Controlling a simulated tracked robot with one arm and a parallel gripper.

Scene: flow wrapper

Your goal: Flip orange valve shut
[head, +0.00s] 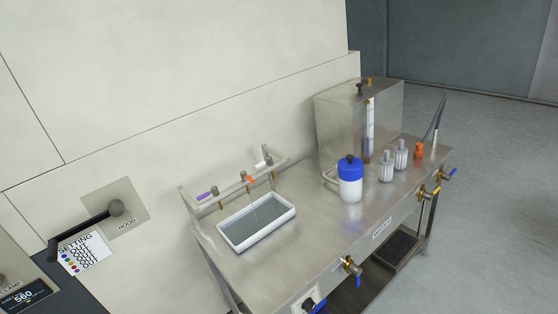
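The small orange valve handle (249,180) sits on a metal pipe rail at the back of the steel bench, above a white-rimmed basin (268,238). A thin pale line drops from below this valve into the basin; I cannot tell if it is a spout or running liquid. A purple handle (204,196) is on the same rail to its left, and a white handle (266,156) to its right. The orange handle is too small to read its exact angle. My gripper is not in view.
The steel bench (329,248) also holds a blue-lidded white jar (350,182), grey bottles (386,168), an orange item (419,151) and a metal tank (336,125). Brass valves (350,266) stick out in front. A black lever (86,230) stands at left. Open floor (490,190) lies right.

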